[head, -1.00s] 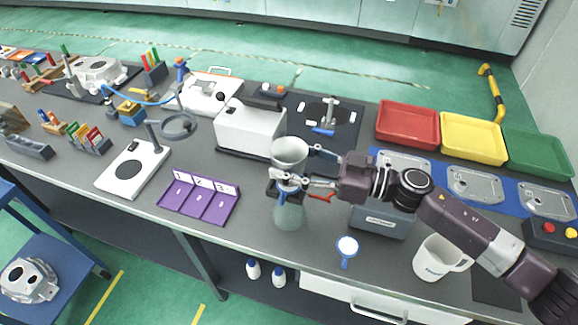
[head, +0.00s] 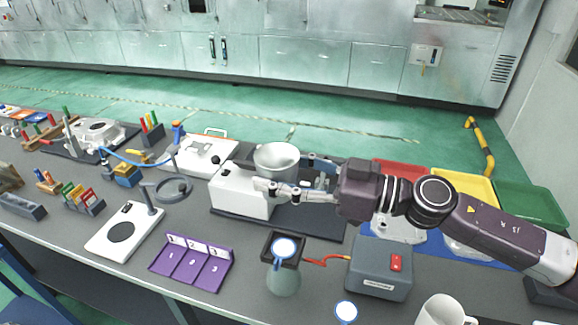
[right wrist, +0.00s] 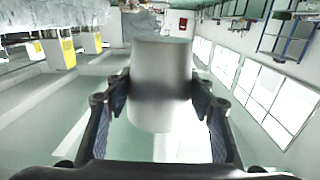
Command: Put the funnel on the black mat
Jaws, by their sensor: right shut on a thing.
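The funnel (head: 277,158) is a pale grey, wide-mouthed piece, held upright with its open rim on top. My right gripper (head: 279,190) is shut on it, well above the bench. In the right wrist view the funnel (right wrist: 163,85) is a smooth grey cylinder between the two fingers (right wrist: 163,100). In the head view it hides part of a white box and the dark sheet behind. The black mat by the white mug, seen in the earlier frame, is almost wholly below the picture now. My left gripper is not in view.
A purple tray (head: 190,265) lies left. Red, yellow and green trays are behind my arm.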

